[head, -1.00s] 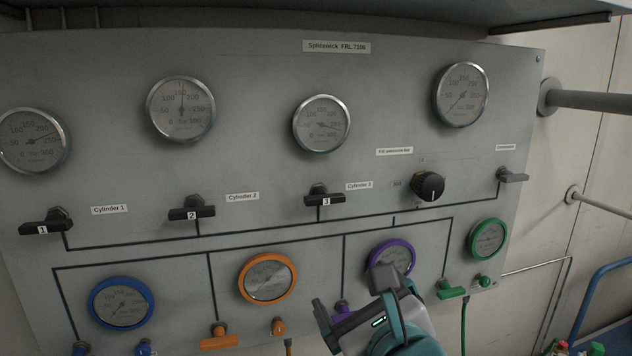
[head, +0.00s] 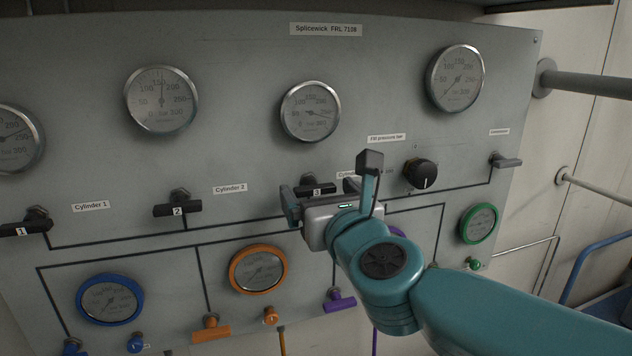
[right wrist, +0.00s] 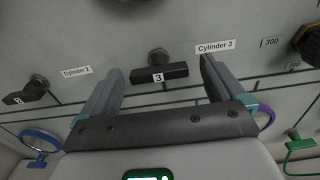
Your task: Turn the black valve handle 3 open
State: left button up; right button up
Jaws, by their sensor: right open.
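The black valve handle 3 (head: 318,190) is a short horizontal bar with a white "3" label, on the grey panel under a round gauge. It lies across, level, in the head view. In the right wrist view, handle 3 (right wrist: 159,73) shows between and beyond the fingertips. My right gripper (head: 320,188) is open, with one finger on each side of the handle; its fingers (right wrist: 162,70) hold nothing. I cannot tell whether either finger touches the handle. The arm covers part of the "Cylinder 3" label in the head view. My left gripper is not in view.
Handle 2 (head: 178,208) and handle 1 (head: 25,228) are to the left. A black round knob (head: 421,174) is close on the right of my gripper. Coloured lower valves, such as the orange handle (head: 211,329) and purple handle (head: 339,302), lie below. A grey pipe (head: 590,84) juts out at right.

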jog(key=shift+x, duration=0.85)
jog(key=shift+w+a, duration=0.2)
jog(key=shift+w, duration=0.1)
jog(key=shift+s+r, duration=0.1)
jog(key=shift+s, duration=0.05)
jog(key=c, duration=1)
jog(key=shift+c, duration=0.2)
